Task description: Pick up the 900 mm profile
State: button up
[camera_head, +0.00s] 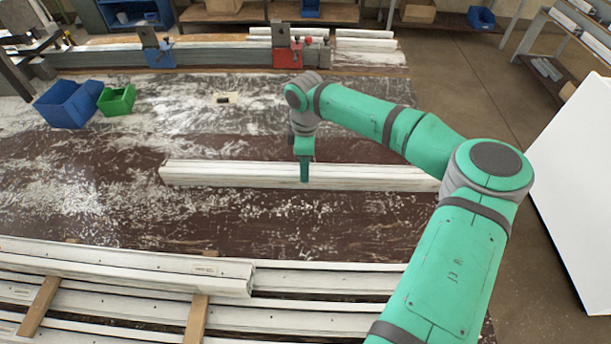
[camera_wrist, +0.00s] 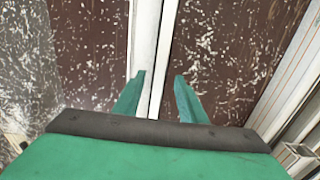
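A long white profile (camera_head: 230,176) lies alone across the middle of the dark, scuffed bench; I cannot read its length. My gripper (camera_head: 304,178) points down over its middle. In the wrist view the profile (camera_wrist: 152,45) runs lengthwise between the two green fingers of my gripper (camera_wrist: 159,76). The fingers are open. The left finger overlaps the profile's left edge in the picture, and a gap shows between the profile and the right finger. I cannot tell whether the left finger touches it.
More white profiles (camera_head: 130,268) lie on wooden strips (camera_head: 197,318) at the front. A blue bin (camera_head: 68,105) and a green bin (camera_head: 117,101) stand at the left. Blue (camera_head: 158,54) and red (camera_head: 287,55) clamp blocks stand along the back. The bench around the lone profile is clear.

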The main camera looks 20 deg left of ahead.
jog(key=shift+f, duration=0.85)
grip_shut()
jog(key=shift+r, duration=0.1)
dwell(0.7)
